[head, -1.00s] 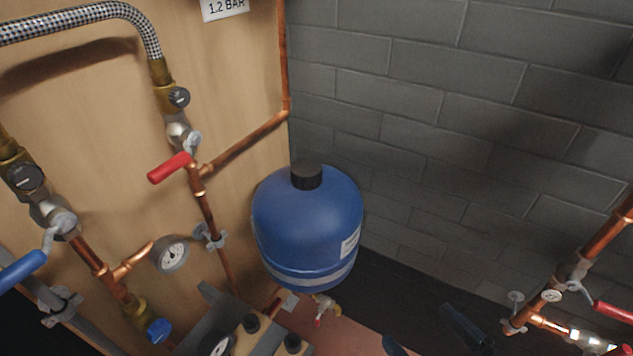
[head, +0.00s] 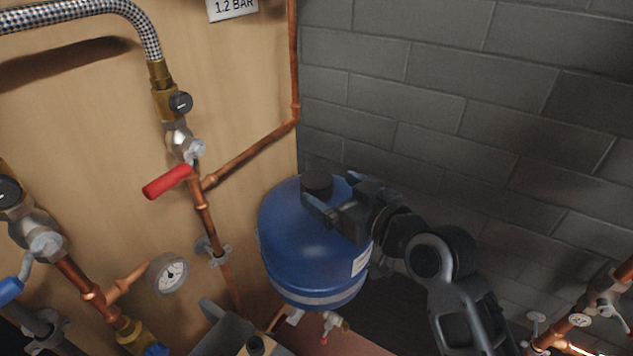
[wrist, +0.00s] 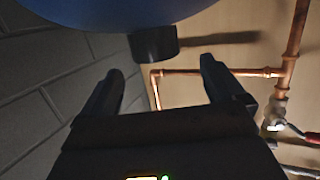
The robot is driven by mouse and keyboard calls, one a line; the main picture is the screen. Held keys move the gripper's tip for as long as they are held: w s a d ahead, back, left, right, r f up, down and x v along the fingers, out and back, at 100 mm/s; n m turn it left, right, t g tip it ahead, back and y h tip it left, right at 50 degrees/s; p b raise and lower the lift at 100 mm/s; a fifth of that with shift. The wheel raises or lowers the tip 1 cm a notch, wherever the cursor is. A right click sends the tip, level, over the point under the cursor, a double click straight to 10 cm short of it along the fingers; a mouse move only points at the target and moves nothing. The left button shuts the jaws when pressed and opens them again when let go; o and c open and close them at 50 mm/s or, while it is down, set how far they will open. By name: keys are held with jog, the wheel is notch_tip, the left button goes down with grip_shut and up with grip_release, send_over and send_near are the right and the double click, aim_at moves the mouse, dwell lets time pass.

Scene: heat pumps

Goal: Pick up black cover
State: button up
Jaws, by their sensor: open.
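The black cover (head: 317,183) is a short round cap on top of the blue tank (head: 300,240). In the wrist view the picture is turned over, so the cover (wrist: 153,44) hangs below the tank (wrist: 80,10). My gripper (head: 333,192) reaches in from the right at the cover's height, and one finger partly overlaps the cover in the head view. In the wrist view my gripper (wrist: 160,56) is open, with the cover lined up between the fingertips. I see no finger clearly touching it.
A wooden board with copper pipes, a red lever (head: 167,181) and a gauge (head: 169,273) stands left of the tank. A grey block wall (head: 440,100) is behind. More copper pipework (head: 590,315) is at the lower right.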

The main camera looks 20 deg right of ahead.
aim_at(323, 184)
jog(key=x, duration=0.6)
jog(key=shift+w+d+f, duration=0.2)
jog(key=shift+w+f, duration=0.05)
jog(key=shift+w, duration=0.05)
jog(key=shift+c, duration=0.2)
jog(key=c, duration=1)
